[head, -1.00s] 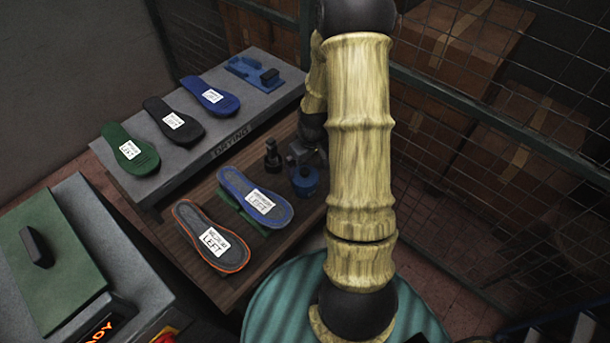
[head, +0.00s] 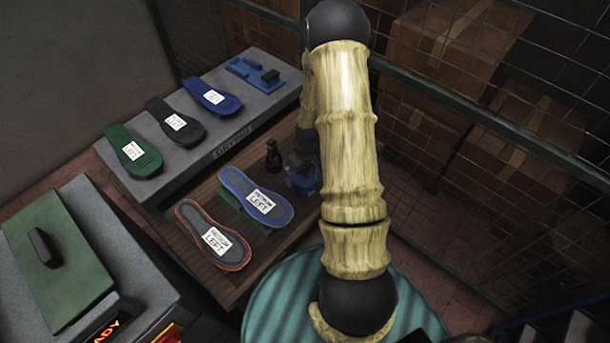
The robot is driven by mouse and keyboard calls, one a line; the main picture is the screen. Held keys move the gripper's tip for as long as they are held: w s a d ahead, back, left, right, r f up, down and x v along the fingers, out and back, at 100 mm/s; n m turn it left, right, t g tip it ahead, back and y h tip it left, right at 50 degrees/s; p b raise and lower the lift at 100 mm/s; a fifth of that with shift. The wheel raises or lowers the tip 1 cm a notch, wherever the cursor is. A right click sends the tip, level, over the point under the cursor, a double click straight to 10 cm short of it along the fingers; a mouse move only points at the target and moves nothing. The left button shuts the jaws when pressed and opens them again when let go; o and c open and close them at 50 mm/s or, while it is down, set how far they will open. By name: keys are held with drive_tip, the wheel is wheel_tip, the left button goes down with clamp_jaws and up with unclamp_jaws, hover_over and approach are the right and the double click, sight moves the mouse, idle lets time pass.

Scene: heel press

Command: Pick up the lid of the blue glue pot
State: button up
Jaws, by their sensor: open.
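The blue glue pot (head: 304,186) stands at the right end of the wooden bench, close beside my arm. Only part of its blue body shows; my arm and gripper cover the rest. Its lid cannot be made out clearly under the dark gripper. My gripper (head: 297,167) is at the top of the pot, small, dark and partly behind my arm. It is open. I cannot tell whether its fingers touch the lid or are around it.
A small dark upright object (head: 272,157) stands just left of the pot. A blue-edged insole (head: 256,196) and an orange-edged insole (head: 213,236) lie in front. The grey drying shelf (head: 225,130) carries more insoles behind. A wire mesh fence (head: 480,130) rises at the right.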

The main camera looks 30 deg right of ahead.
idle(0.3)
drive_tip(key=c, duration=0.7)
drive_tip(key=shift+r, duration=0.1)
wheel_tip(320, 180, up, 10)
drive_tip(key=shift+f+b, duration=0.1)
drive_tip(key=shift+b, duration=1.05)
